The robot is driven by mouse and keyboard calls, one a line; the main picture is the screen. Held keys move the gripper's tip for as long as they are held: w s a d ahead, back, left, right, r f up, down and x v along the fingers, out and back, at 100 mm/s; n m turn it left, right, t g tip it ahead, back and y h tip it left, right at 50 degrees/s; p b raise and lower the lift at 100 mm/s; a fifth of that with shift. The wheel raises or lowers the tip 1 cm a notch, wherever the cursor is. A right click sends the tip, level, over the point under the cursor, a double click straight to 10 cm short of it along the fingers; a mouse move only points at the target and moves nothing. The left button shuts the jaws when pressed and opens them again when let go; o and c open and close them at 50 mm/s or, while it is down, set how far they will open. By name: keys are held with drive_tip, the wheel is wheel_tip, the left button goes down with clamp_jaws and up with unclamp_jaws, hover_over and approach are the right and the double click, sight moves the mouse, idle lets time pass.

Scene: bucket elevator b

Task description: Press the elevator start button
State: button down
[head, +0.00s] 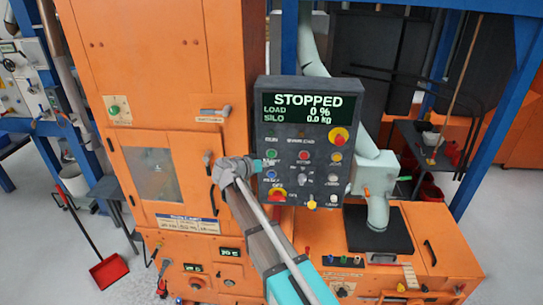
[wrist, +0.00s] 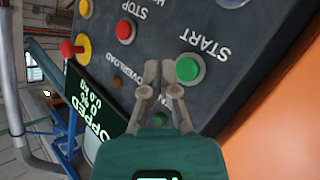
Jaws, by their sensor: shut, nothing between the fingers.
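The dark control panel (head: 318,125) stands in the middle of the head view, its screen reading STOPPED, LOAD 0 %, SILO 0.0 kg. The green start button (wrist: 190,70) is in the wrist view, beside the upside-down word START. It also shows in the head view (head: 270,154) at the panel's left side. My gripper (wrist: 170,69) is shut and empty, its tips over the panel face, and the right one overlaps the green button's left part. I cannot tell whether it touches. In the head view my gripper (head: 257,165) is at the panel's left edge.
A red stop button (wrist: 125,30) and a red emergency knob on yellow (wrist: 82,48) are left of the tips. More buttons fill the panel. The orange cabinet (head: 160,60) stands left of the panel. A red dustpan (head: 108,270) lies on the floor.

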sight(275, 156)
drive_tip(key=shift+w+d, duration=0.1)
drive_tip(key=shift+w, duration=1.2)
drive_tip(key=shift+w, duration=0.15)
idle(0.6)
drive_tip(key=shift+w, duration=0.25)
drive_tip(key=shift+w, duration=0.4)
idle(1.0)
drive_tip(key=shift+s, duration=0.85)
idle(0.4)
drive_tip(key=s, duration=0.5)
drive_tip(key=shift+a, duration=0.2)
